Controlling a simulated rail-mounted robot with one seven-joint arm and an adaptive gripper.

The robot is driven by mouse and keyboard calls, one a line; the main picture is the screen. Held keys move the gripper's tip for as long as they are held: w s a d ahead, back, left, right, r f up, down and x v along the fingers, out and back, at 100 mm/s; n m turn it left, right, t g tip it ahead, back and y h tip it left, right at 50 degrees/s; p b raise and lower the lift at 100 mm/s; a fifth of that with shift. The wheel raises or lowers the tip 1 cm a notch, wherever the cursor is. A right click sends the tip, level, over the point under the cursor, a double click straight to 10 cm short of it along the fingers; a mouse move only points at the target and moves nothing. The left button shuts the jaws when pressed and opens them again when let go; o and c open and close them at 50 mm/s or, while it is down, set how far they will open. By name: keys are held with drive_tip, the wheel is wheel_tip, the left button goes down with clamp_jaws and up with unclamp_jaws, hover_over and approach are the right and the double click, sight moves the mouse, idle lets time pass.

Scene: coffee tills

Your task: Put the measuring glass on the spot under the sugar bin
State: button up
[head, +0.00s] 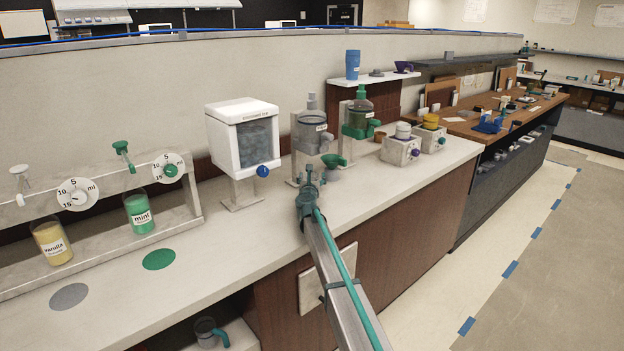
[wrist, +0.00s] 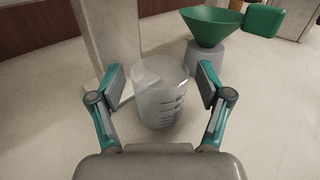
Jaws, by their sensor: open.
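The measuring glass (wrist: 160,92), clear with dark marks, stands upright on the counter between the two fingers in the wrist view. My gripper (wrist: 160,90) is open around it, with a gap visible on each side. In the head view my gripper (head: 308,188) is low over the counter, in front of the clear dispenser, and I cannot make out the glass there. No bin can be surely read as sugar. A clear dispenser with a grey lid (head: 312,132) and one with a green lid (head: 358,118) stand on the counter; their labels are too small to read.
A green funnel (wrist: 212,24) on a grey base stands just beyond the glass to the right. A pale stand (wrist: 103,40) rises behind it at left. A white ice bin (head: 240,135) is at left in the head view. The counter's front left has free room.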

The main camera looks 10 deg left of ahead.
drive_tip(key=s, duration=0.4)
drive_tip(key=s+b, duration=0.1)
drive_tip(key=s, duration=0.7)
drive_tip(key=shift+d, duration=0.3)
drive_tip(key=shift+b, duration=0.45)
